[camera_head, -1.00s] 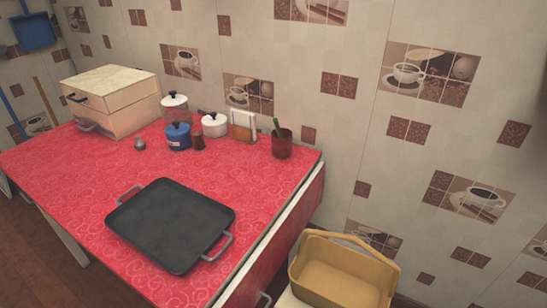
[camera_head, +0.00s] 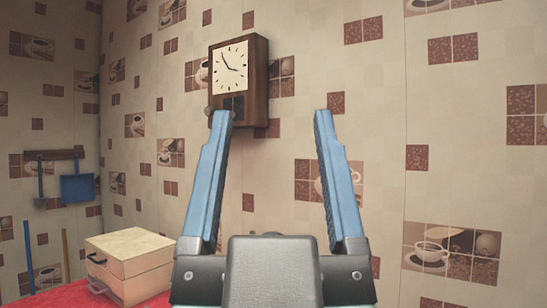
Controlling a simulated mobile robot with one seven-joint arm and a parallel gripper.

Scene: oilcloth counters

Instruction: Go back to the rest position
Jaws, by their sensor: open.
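My gripper (camera_head: 273,118) is in the middle of the head view, raised in front of the tiled wall and pointing up. Its two blue fingers stand wide apart with nothing between them, so it is open and empty. The gripper's dark body fills the bottom middle and hides what lies behind it.
A wooden wall clock (camera_head: 258,75) hangs behind the left finger. A cream box (camera_head: 130,258) stands on the red counter (camera_head: 62,294) at lower left. A blue dustpan (camera_head: 77,188) hangs from a rack on the left wall. The space around the fingers looks clear.

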